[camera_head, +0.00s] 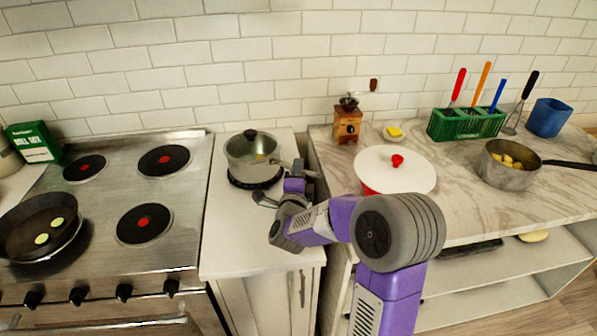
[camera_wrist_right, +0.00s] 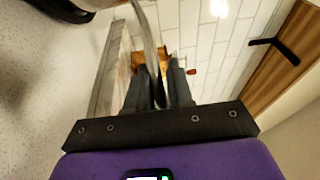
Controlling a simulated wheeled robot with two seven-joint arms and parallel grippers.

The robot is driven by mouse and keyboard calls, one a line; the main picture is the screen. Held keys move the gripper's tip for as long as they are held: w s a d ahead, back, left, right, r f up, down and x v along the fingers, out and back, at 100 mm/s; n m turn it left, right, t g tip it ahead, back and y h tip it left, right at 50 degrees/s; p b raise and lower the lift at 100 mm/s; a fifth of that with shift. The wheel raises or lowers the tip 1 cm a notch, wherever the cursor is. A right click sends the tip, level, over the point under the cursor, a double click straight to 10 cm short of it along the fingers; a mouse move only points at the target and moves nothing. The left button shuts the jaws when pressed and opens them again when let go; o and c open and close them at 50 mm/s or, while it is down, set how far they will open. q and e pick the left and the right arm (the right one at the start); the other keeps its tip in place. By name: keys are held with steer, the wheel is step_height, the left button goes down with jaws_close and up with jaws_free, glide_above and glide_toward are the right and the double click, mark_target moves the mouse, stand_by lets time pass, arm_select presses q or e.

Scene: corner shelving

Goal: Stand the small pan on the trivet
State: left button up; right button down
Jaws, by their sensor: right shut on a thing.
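The small pan (camera_head: 250,160) is grey metal with a glass lid and dark knob, and looks upright. It is at the black round trivet (camera_head: 238,183), on the white counter right of the stove. Only the trivet's front rim shows below the pan; I cannot tell whether the pan touches it. My right gripper (camera_head: 298,172) is shut on the pan's handle, at the pan's right side. In the right wrist view the fingers (camera_wrist_right: 158,88) close around the grey handle (camera_wrist_right: 146,35). My left gripper is out of view.
A white-lidded red pot (camera_head: 394,168), a wooden grinder (camera_head: 347,123) and a pan of yellow pieces (camera_head: 508,165) stand on the marble counter to the right. A black frying pan (camera_head: 22,228) is on the stove at left. The white counter's front (camera_head: 235,245) is clear.

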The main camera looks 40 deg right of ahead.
steer(key=shift+r, duration=0.25)
steer(key=c, duration=1)
jaws_free()
steer(key=shift+o, duration=0.4)
steer(key=shift+f, duration=0.35)
steer(key=v, duration=0.7)
steer(key=shift+s+a+r, duration=0.15)
steer(key=shift+a+r, duration=0.05)
